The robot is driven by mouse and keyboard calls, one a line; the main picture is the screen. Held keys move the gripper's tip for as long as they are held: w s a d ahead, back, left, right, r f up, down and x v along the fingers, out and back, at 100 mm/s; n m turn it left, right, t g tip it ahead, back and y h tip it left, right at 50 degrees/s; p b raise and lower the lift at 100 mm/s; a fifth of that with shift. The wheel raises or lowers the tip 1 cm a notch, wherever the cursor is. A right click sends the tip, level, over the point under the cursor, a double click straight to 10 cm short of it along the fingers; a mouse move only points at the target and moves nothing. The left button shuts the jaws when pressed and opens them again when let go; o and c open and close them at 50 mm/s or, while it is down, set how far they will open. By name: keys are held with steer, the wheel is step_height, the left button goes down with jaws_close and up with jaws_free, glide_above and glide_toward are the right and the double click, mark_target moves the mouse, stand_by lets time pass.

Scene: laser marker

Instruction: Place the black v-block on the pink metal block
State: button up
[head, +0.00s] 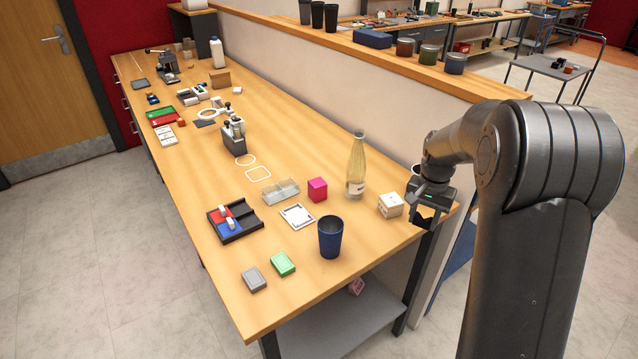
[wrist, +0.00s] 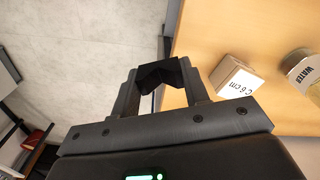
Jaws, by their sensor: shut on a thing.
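My gripper (head: 428,208) is at the right edge of the workbench, beside the white box. In the wrist view my gripper (wrist: 160,78) is shut on the black v-block (wrist: 162,72), which sits between the fingertips with its notch showing. In the head view the v-block is hard to tell apart from the dark fingers. The pink metal block (head: 317,189) stands on the bench to the left of my gripper, between the clear tray and the bottle. Its top is bare. It is not in the wrist view.
The white box (head: 390,205) and a tall water bottle (head: 356,166) stand between my gripper and the pink block. A blue cup (head: 330,237) stands in front of the block. A white framed card (head: 297,216) and a clear tray (head: 281,192) lie to its left.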

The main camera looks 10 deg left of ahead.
steer(key=shift+w+f+n, duration=0.15)
steer(key=shift+f+n, duration=0.25)
steer(key=shift+f, duration=0.05)
steer(key=w+a+r+m, duration=0.2)
steer(key=w+a+r, duration=0.2)
steer(key=w+a, duration=0.5)
step_height(320, 180, up, 7)
steer(key=m, duration=0.3)
glide_above(317, 182)
step_height(317, 182, down, 10)
steer(key=shift+f, duration=0.15)
steer(key=o, duration=1)
steer(key=shift+c, duration=0.2)
